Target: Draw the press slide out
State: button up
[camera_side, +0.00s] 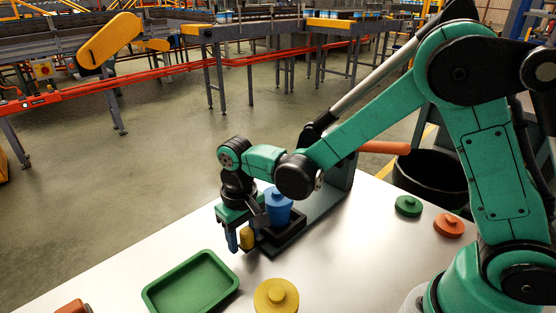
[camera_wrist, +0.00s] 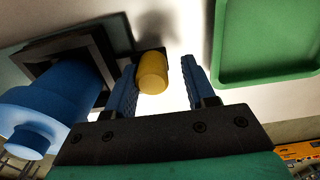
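The press slide (camera_side: 268,245) is a dark square tray with a raised rim at the foot of the grey press. A yellow knob (camera_side: 246,238) sticks out from its front; the knob also shows in the wrist view (camera_wrist: 152,74). A blue stepped piece (camera_side: 278,207) stands in the slide, and it fills the left of the wrist view (camera_wrist: 50,100). My gripper (camera_side: 240,241) points down at the knob. In the wrist view its blue fingers (camera_wrist: 160,78) are open on either side of the knob. The left finger is close to the knob; a clear gap shows at the right finger.
A green tray (camera_side: 190,285) lies in front of the press. A yellow lidded piece (camera_side: 276,296) stands right of it. Green (camera_side: 408,206) and orange (camera_side: 448,225) discs lie at the right. The press has an orange lever (camera_side: 384,147). Bare table lies between press and tray.

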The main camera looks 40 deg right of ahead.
aim_at(270, 244)
jog(key=shift+d+r, duration=0.1)
dwell(0.3)
jog(key=shift+r, duration=2.7)
jog(key=shift+s+d+r, duration=0.2)
jog(key=shift+d+r, duration=0.05)
jog(key=shift+r, duration=0.1)
jog(key=s+d+r+t, duration=0.5)
jog(key=s+d+t, duration=0.2)
jog(key=d, duration=0.1)
jog(key=shift+d, duration=0.4)
